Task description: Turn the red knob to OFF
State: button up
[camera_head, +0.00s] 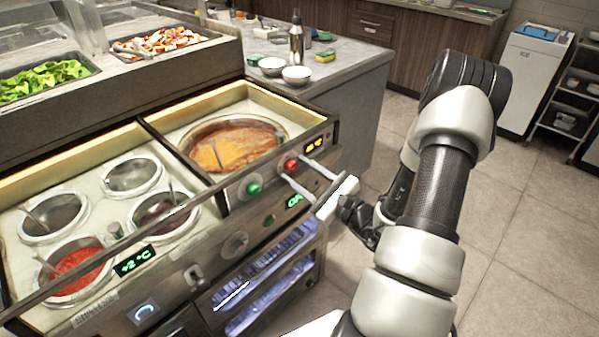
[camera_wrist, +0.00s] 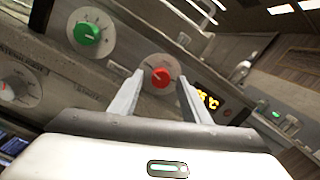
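The red knob (camera_head: 291,165) is on the front panel of the counter, below the sauce pan's right side. It also shows in the wrist view (camera_wrist: 160,77), on a pale round dial. Its pointer and the dial marks are too small to read. My gripper (camera_head: 293,169) is open, its two pale fingers reaching toward the panel. In the wrist view the fingertips (camera_wrist: 160,75) stand on either side of the red knob, with visible gaps. I cannot tell whether the tips are level with the knob or still short of it.
A green knob (camera_head: 253,189) is left of the red one, and an orange display (camera_head: 315,144) is to its right. A metal rail (camera_head: 105,247) runs along the counter front. A pan of orange sauce (camera_head: 240,150) sits above. The floor at right is clear.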

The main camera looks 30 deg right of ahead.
jog(key=p+v, duration=0.1)
jog(key=v, duration=1.6)
jog(key=shift+s+p, duration=0.2)
jog(key=shift+p, duration=0.1)
jog(key=shift+d, duration=0.1)
